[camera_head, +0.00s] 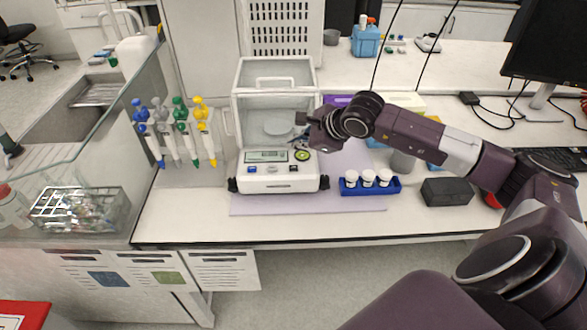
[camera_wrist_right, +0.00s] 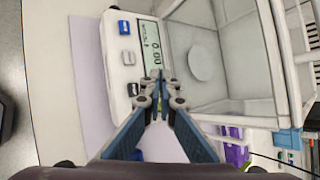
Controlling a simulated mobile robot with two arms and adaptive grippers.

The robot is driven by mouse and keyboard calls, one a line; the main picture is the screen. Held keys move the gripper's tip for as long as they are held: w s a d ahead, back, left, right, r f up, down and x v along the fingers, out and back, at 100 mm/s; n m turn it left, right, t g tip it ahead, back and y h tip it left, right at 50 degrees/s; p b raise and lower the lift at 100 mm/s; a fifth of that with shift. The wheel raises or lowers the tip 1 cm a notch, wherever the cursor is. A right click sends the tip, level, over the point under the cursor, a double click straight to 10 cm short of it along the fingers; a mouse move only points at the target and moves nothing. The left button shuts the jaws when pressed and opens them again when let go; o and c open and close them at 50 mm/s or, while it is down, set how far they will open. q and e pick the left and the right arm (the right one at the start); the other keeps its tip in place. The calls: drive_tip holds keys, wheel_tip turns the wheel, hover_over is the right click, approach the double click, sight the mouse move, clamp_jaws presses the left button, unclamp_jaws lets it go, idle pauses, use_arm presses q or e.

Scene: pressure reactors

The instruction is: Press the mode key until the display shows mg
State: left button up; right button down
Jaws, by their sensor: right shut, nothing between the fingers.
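The white analytical balance (camera_head: 279,183) stands on the bench with a clear draft shield (camera_head: 275,100) around its pan. Its display (camera_head: 266,156) faces front and also shows in the right wrist view (camera_wrist_right: 151,45), with zeros turned sideways; the unit is too small to read. Below the display are a blue key (camera_head: 252,169), a grey key (camera_wrist_right: 127,57) and a third key (camera_wrist_right: 133,88). My right gripper (camera_head: 305,133) is at the right front of the shield, above the panel. In the wrist view its fingertips (camera_wrist_right: 160,76) are together and empty, overlapping the display's end. My left gripper is out of view.
A blue rack with white-capped vials (camera_head: 369,188) and a dark block (camera_head: 447,191) stand right of the balance. A pipette stand with several coloured pipettes (camera_head: 180,130) is at left. The bench strip in front of the balance is clear.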

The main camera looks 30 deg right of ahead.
drive_tip(key=b, duration=0.2)
hover_over(295, 169)
wheel_tip(295, 169, down, 5)
drive_tip(key=shift+r, duration=0.2)
drive_tip(key=shift+w+f+b, duration=0.1)
drive_tip(key=shift+f+b, duration=0.45)
drive_tip(key=shift+b, duration=0.25)
drive_tip(key=shift+r, duration=0.1)
idle(0.3)
drive_tip(key=shift+f+b, duration=0.5)
drive_tip(key=shift+b, duration=0.25)
drive_tip(key=shift+f+b, duration=0.4)
drive_tip(key=shift+b, duration=0.25)
idle(0.4)
drive_tip(key=shift+r, duration=0.15)
idle(0.3)
drive_tip(key=shift+r, duration=0.7)
